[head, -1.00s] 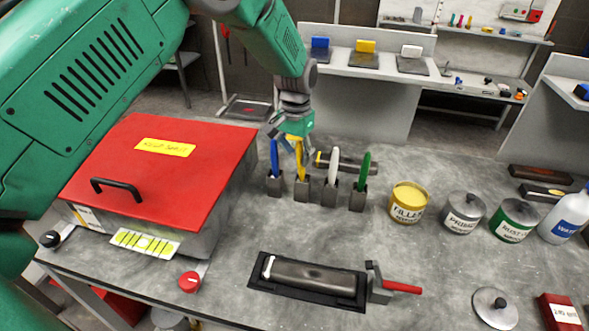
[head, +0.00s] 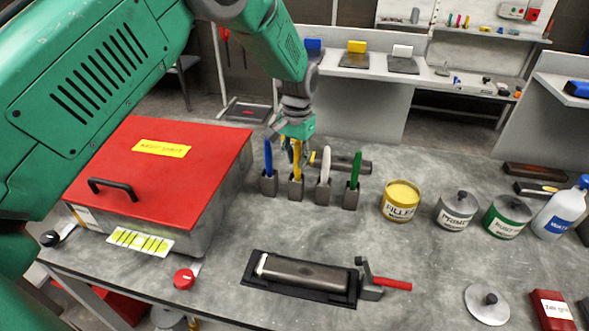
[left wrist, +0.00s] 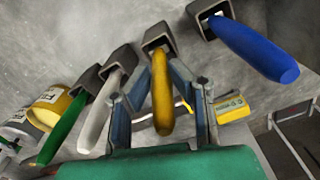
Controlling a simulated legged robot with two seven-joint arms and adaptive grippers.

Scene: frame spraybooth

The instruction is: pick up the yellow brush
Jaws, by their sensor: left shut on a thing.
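The yellow brush (head: 297,164) stands upright, its lower end in a small dark holder (head: 295,188) on the grey bench. It also shows in the left wrist view (left wrist: 162,100), with its lower end still in its holder (left wrist: 160,37). My left gripper (head: 296,153) reaches down from above and is shut on the yellow brush's handle. In the left wrist view its fingers lie on both sides of the handle. The fingers partly hide the handle in the head view. My right gripper is in neither current view.
A blue brush (head: 268,157) stands left of the yellow one, a white brush (head: 324,166) and green brush (head: 355,169) right of it. A dark cylindrical tool (head: 345,163) lies behind. A red-lidded box (head: 165,172) is left; a filler tin (head: 401,200) and other tins stand right.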

